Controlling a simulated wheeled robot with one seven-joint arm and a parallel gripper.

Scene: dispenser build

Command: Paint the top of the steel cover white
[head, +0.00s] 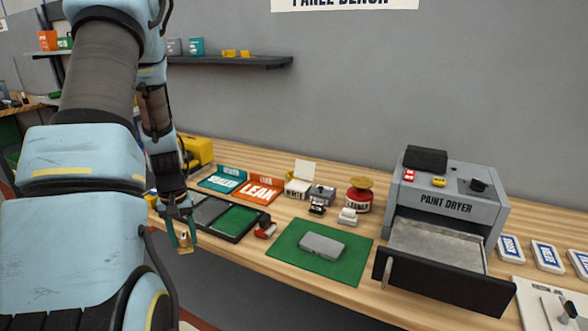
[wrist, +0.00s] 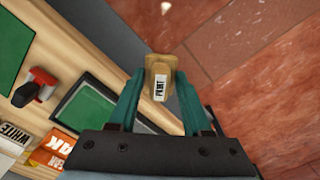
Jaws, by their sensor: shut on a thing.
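The steel cover (head: 322,246) is a grey rounded block lying flat on a green mat (head: 290,259) on the bench; its top looks grey. My gripper (head: 184,238) hangs at the front left of the bench, well left of the cover. Its teal fingers, also in the wrist view (wrist: 160,100), are shut on a small tan piece (wrist: 158,64) with a white label that seems to read PAINT. The piece shows in the head view (head: 184,250) below the fingertips. A WHITE label (wrist: 13,134) shows at the left edge of the wrist view.
The paint dryer (head: 446,205) stands right of the mat with its drawer (head: 440,246) pulled out. A dark tray (head: 240,237) with grey and green pads is left of the mat. Floor lies below the gripper.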

